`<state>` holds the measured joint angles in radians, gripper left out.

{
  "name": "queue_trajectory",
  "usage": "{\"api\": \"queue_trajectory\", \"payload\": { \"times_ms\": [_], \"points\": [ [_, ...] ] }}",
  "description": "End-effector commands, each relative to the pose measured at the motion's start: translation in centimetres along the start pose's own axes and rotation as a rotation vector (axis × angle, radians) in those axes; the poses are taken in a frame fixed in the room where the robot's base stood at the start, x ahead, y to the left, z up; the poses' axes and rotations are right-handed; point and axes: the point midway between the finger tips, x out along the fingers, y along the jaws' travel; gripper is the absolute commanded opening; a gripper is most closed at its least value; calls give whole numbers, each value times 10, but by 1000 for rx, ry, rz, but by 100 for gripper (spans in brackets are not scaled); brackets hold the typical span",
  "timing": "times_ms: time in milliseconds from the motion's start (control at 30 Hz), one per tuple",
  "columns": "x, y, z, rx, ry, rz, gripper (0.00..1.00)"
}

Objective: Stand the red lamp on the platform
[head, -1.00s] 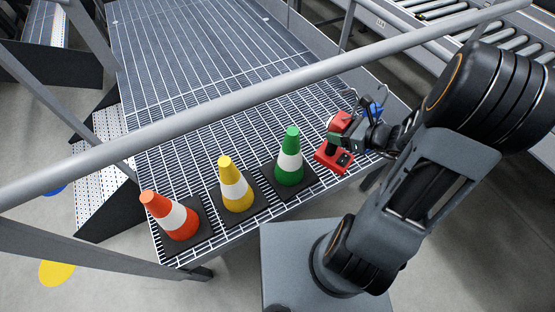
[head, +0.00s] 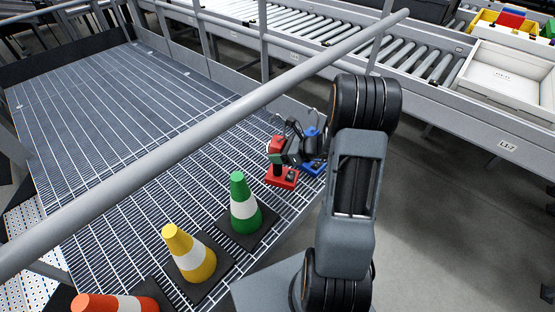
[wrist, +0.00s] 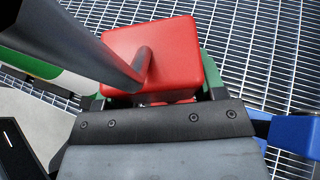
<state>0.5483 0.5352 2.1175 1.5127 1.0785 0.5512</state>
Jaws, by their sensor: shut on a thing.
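The red lamp (head: 282,178) has a red base, a dark middle and a red top, and it is upright at the right edge of the grated platform (head: 130,100). I cannot tell whether its base touches the grating. My gripper (head: 277,158) is shut on the lamp from the right, below its top. In the wrist view the lamp's red top (wrist: 180,45) with its bent handle fills the upper middle, between my green-tipped fingers (wrist: 155,90). The lamp's lower part is hidden there.
A blue lamp (head: 312,168) stands just right of the red one, partly behind my gripper. A green cone (head: 244,205), a yellow cone (head: 190,254) and an orange cone (head: 112,303) line the near edge. A grey rail (head: 200,128) crosses above the platform.

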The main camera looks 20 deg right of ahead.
Motion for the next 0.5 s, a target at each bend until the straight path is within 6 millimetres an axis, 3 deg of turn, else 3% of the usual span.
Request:
{"api": "queue_trajectory", "payload": {
  "times_ms": [200, 500],
  "points": [
    [21, -20, -20, 1, -1, -2, 7],
    [30, -30, -28, -1, -1, -3, 7]
  ]
}}
